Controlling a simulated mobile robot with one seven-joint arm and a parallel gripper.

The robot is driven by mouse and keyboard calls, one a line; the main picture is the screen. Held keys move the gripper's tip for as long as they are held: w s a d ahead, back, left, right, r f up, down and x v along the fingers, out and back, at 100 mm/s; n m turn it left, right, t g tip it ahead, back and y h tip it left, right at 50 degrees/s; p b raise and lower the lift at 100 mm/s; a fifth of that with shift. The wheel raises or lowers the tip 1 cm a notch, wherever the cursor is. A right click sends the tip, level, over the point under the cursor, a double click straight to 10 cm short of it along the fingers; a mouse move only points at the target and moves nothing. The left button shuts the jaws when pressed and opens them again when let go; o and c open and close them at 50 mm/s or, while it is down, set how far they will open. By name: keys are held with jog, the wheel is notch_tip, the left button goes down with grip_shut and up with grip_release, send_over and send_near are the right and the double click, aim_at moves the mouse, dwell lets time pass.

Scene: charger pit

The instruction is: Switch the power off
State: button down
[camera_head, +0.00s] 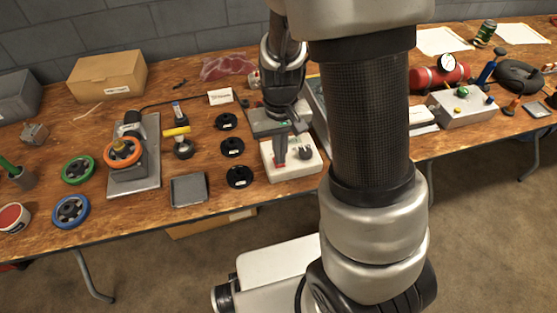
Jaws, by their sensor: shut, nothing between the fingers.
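A white box (298,172) sits on the wooden table near its front edge, left of my arm. A small red part (276,166) and a dark knob (305,153) show on its top. I cannot tell whether the red part is a switch or which way it is set. My gripper (280,162) is shut and empty. It points down over the left part of the white box, its tips close to the red part. I cannot tell whether they touch. The gripper hides part of the box top.
Black discs (232,148) lie left of the box, beside a grey tray (188,190). A metal plate (150,180) carries an orange wheel (122,152). A white label card (220,97) stands behind. A control box (462,108) and red cylinder (440,77) are at right.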

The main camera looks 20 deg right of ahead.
jog(key=shift+f+b, duration=0.6)
jog(key=shift+f, duration=0.15)
dwell(0.3)
notch_tip(320, 180, up, 7)
jog(key=p, duration=0.6)
dwell(0.7)
